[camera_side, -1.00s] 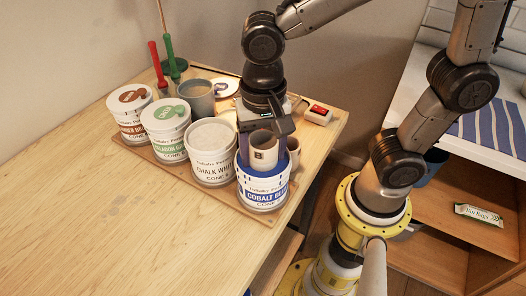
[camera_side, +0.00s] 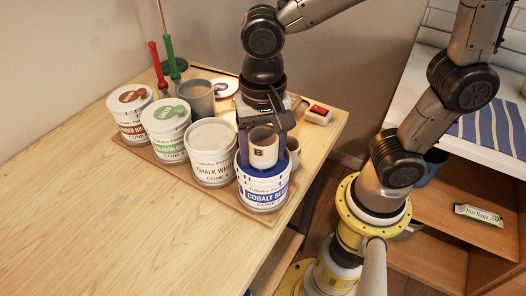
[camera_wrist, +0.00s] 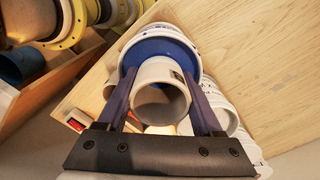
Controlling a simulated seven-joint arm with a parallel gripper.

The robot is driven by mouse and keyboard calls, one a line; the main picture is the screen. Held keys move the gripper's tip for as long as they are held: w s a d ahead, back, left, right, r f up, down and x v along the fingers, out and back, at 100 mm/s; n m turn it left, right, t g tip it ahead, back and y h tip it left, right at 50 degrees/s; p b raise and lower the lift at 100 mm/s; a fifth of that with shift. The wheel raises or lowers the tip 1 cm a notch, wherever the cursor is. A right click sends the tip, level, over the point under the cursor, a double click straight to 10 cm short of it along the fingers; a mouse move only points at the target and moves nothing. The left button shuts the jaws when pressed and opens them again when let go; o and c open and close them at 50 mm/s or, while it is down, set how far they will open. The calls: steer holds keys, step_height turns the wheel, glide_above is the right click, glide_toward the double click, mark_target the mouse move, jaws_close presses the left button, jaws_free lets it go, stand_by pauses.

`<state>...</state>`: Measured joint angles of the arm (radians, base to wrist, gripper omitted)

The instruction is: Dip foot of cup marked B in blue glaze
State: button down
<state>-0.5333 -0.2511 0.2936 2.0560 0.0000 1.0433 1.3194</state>
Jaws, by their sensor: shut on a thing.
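The pale cup marked B (camera_side: 263,150) is upright between the fingers of my gripper (camera_side: 262,158), which is shut on it. It hangs directly over the open cobalt blue glaze pail (camera_side: 264,194), with its foot around the level of the pail's rim. In the wrist view the cup (camera_wrist: 160,98) is seen from above, its mouth open, between the fingers of my gripper (camera_wrist: 163,78). Blue glaze (camera_wrist: 153,47) shows inside the pail behind it. The foot is hidden there, and I cannot tell whether it touches the glaze.
Chalk white (camera_side: 211,153), green-labelled (camera_side: 168,133) and brown-labelled (camera_side: 131,115) pails stand in a row to the left on a board. A grey mug (camera_side: 198,97) is behind them. Another cup (camera_side: 294,151) is close behind the blue pail. The table's left is clear.

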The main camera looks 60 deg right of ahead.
mark_target(263, 132)
steer(key=shift+r, duration=2.3)
